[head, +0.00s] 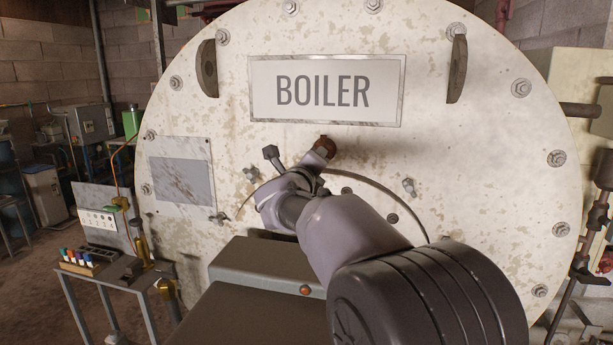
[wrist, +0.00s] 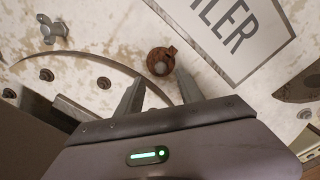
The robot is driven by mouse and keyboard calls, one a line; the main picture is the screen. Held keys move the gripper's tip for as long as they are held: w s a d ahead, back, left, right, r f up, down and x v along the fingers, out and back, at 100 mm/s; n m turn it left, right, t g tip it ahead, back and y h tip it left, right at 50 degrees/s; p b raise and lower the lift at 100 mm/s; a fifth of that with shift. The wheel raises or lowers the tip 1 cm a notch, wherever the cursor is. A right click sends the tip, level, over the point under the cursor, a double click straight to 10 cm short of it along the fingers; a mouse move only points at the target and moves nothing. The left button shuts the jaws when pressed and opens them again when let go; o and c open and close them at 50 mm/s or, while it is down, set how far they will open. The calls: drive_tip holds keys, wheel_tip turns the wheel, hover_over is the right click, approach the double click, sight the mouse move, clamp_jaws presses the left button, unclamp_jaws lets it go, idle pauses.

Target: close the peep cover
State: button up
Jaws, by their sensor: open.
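A small rusty brown piece (head: 325,146) is on the pale boiler front, below the BOILER sign. The rusty piece appears just beyond the gap between the fingertips. My wrist and forearm hide part of the boiler front below it.
The BOILER sign (head: 326,90) is above. A curved dark edge with bolts (wrist: 90,70) runs near the fingers. A winged fastener (wrist: 52,28) sticks out from the front. A dark box (head: 265,267) is below my arm. A small bench with bottles (head: 90,262) stands left.

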drive_tip(key=v, duration=1)
drive_tip(key=shift+s+r, duration=0.1)
drive_tip(key=shift+s, duration=0.05)
drive_tip(key=s+d+f+n+g+y, duration=0.1)
drive_tip(key=s+f+n+g+y, duration=0.1)
drive_tip(key=s+f+n, duration=0.5)
drive_tip(key=s+d+f+n+g+y, duration=0.2)
drive_tip(key=s+f+n+g, duration=0.3)
drive_tip(key=s, duration=1.3)
drive_tip(key=s+d+f+n+g+y, duration=0.2)
drive_tip(key=s+f+n+g+y, duration=0.1)
drive_tip(key=s+f+n, duration=0.6)
drive_tip(key=shift+s+d+f+n+g+y, duration=0.1)
drive_tip(key=shift+s+n+g, duration=0.15)
drive_tip(key=shift+s+n, duration=0.45)
drive_tip(key=shift+s+a+f+n+g+y, duration=0.1)
drive_tip(key=shift+s+f+n+g, duration=0.1)
drive_tip(key=shift+s+n, duration=0.5)
drive_tip(key=shift+s+d+f+n+g+y, duration=0.1)
drive_tip(key=shift+s+n+g, duration=0.25)
drive_tip(key=shift+s, duration=0.6)
drive_tip(key=shift+r, duration=0.1)
